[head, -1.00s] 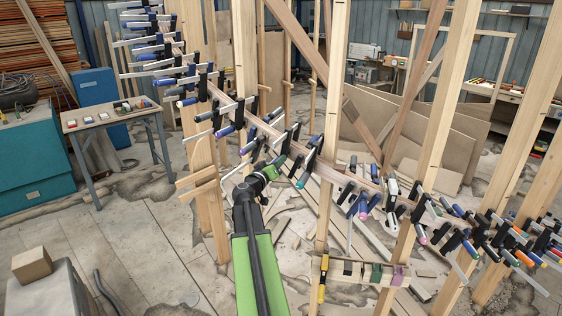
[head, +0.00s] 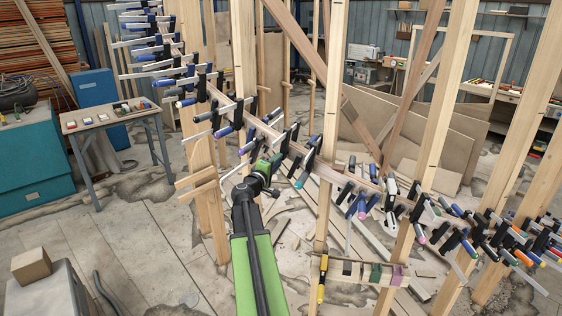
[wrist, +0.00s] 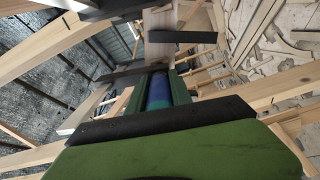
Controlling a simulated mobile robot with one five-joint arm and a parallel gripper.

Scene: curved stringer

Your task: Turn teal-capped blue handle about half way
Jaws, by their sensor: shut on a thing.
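A blue handle with a teal cap (wrist: 158,92) lies between the jaws of my gripper (wrist: 160,80) in the wrist view, its teal end nearest the camera. The green jaws sit along both sides of it and are shut on it. In the head view my gripper (head: 271,164) is at a clamp on the curved wooden stringer (head: 262,127), and the held handle is largely hidden there. Dark clamp bars cross the wrist view beyond the handle. How far the handle has turned I cannot tell.
Another teal-ended clamp handle (head: 301,181) is close to the right of my gripper. Several more clamps line the stringer on both sides. An upright wooden post (head: 328,150) stands right of the gripper. The floor to the left is fairly open.

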